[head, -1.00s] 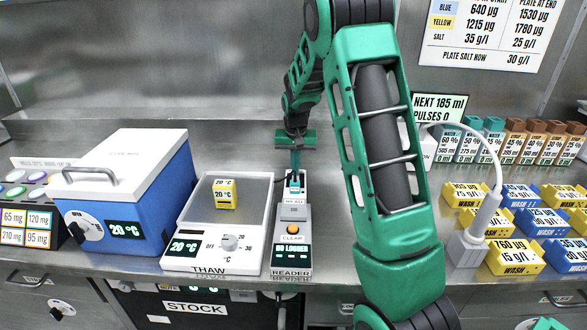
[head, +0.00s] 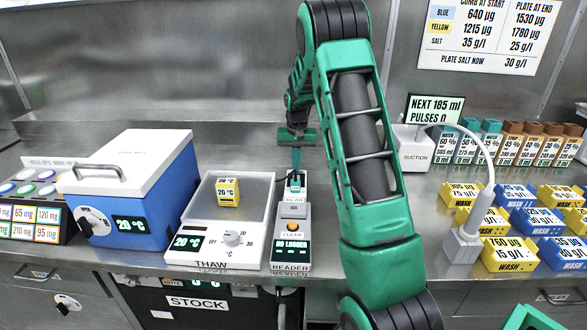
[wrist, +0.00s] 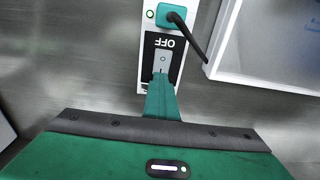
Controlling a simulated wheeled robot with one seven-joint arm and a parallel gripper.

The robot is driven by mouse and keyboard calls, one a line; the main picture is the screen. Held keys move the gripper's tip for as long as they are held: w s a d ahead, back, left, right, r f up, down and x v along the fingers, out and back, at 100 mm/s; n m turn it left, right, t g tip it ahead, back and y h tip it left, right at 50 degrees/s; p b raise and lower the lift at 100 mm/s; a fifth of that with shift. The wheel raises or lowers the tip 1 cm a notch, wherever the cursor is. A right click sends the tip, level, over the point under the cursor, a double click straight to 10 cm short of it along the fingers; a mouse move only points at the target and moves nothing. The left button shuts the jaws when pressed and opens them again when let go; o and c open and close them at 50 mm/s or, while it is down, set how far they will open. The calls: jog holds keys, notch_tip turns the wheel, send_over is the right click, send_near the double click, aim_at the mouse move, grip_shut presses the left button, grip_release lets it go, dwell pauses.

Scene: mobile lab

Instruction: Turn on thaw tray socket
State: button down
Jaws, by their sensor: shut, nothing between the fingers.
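The thaw tray (head: 255,200) is a metal plate in a white unit with a dial and a 20 °C display. A yellow block (head: 228,192) stands on it. In the wrist view a white socket strip (wrist: 143,75) carries a teal plug (wrist: 172,16) with a black cord, a small green light, and a grey rocker switch (wrist: 162,60) beside the word OFF. My gripper (head: 296,168) points down behind the reader, right of the tray. Its shut, empty fingers (wrist: 161,82) are at the near end of the switch; contact is unclear.
The reader (head: 292,240) stands just right of the thaw unit. A blue box (head: 140,195) with a white lid is to the left. The suction unit (head: 413,152) and several yellow and blue wash blocks are to the right. A white-rimmed panel (wrist: 225,40) lies beside the cord.

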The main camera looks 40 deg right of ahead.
jog(key=shift+s+f, duration=0.4)
jog(key=shift+f, duration=0.2)
jog(key=shift+s+a+f, duration=0.1)
jog(key=shift+a+f, duration=0.05)
jog(key=shift+a, duration=0.15)
jog(key=shift+s+a, duration=0.2)
jog(key=w+d+r, duration=0.1)
jog(key=w+r, duration=0.1)
jog(key=r, duration=0.5)
jog(key=w+d+r, duration=0.1)
jog(key=r, duration=0.7)
jog(key=shift+w+d, duration=0.35)
jog(key=shift+d, duration=0.05)
jog(key=s+a+r, duration=0.2)
jog(key=s+a, duration=0.2)
jog(key=s, duration=0.7)
jog(key=s+a+r, duration=0.2)
jog(key=s+a, duration=0.2)
jog(key=s, duration=0.6)
jog(key=s+a+f, duration=0.2)
jog(key=s, duration=0.5)
jog(key=s+a+f+n, duration=0.1)
jog(key=s+a+f, duration=0.1)
jog(key=s, duration=0.5)
jog(key=s+a+f, duration=0.3)
jog(key=s, duration=0.4)
jog(key=shift+s+a+g+y, duration=0.3)
jog(key=shift+s+a, duration=0.05)
jog(key=shift+a, duration=0.05)
